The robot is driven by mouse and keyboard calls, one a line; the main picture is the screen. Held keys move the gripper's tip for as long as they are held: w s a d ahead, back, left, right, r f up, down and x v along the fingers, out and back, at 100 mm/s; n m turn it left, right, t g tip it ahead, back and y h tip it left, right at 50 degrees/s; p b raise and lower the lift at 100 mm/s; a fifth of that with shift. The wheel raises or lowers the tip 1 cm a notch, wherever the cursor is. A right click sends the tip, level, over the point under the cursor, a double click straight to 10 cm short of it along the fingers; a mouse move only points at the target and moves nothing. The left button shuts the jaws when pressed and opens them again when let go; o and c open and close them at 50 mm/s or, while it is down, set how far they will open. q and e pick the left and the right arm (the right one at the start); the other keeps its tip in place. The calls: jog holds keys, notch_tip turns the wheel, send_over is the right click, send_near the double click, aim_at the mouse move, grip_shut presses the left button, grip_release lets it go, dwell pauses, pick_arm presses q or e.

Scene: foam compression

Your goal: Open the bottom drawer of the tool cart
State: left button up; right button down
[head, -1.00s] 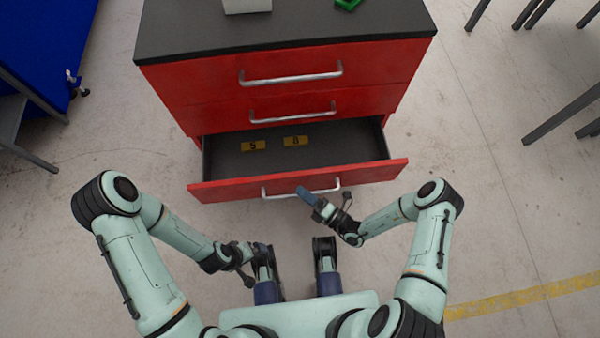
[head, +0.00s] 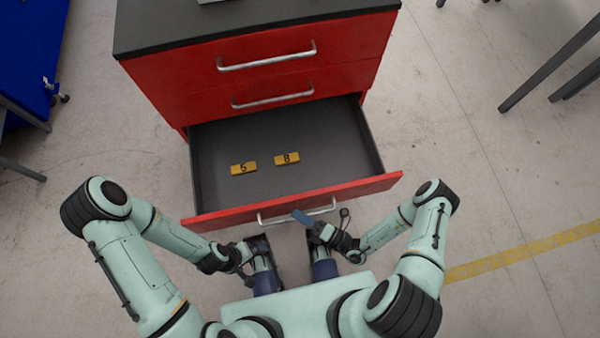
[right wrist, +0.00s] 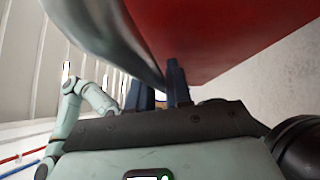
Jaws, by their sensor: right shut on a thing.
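The red tool cart (head: 255,73) stands ahead of me in the head view. Its bottom drawer (head: 300,198) is pulled well out, showing a dark grey inside with two yellow numbered blocks, one (head: 243,168) at left and one (head: 287,159) at right. My right gripper (head: 302,217) is shut on the drawer's silver handle (head: 270,220). In the right wrist view the blue fingers (right wrist: 165,85) are at the handle (right wrist: 110,35), below the red drawer front (right wrist: 215,35). My left gripper (head: 262,246) is low, left of the right one and apart from the handle; its jaw opening is unclear.
The two upper drawers, with handles (head: 266,56) and (head: 272,97), are closed. A blue object on a wheeled frame (head: 30,50) stands at the far left. Dark table legs (head: 550,70) are at the upper right. The floor right of the cart is clear.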

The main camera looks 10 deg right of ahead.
jog(key=c, duration=1.2)
grip_release()
jog(key=shift+o, duration=0.2)
pick_arm(q)
jog(key=shift+w+a+f, duration=0.15)
jog(key=shift+w+f, duration=0.15)
jog(key=shift+w, duration=0.05)
pick_arm(e)
jog(key=v, duration=1.3)
jog(key=shift+s, duration=0.15)
jog(key=shift+d, duration=0.1)
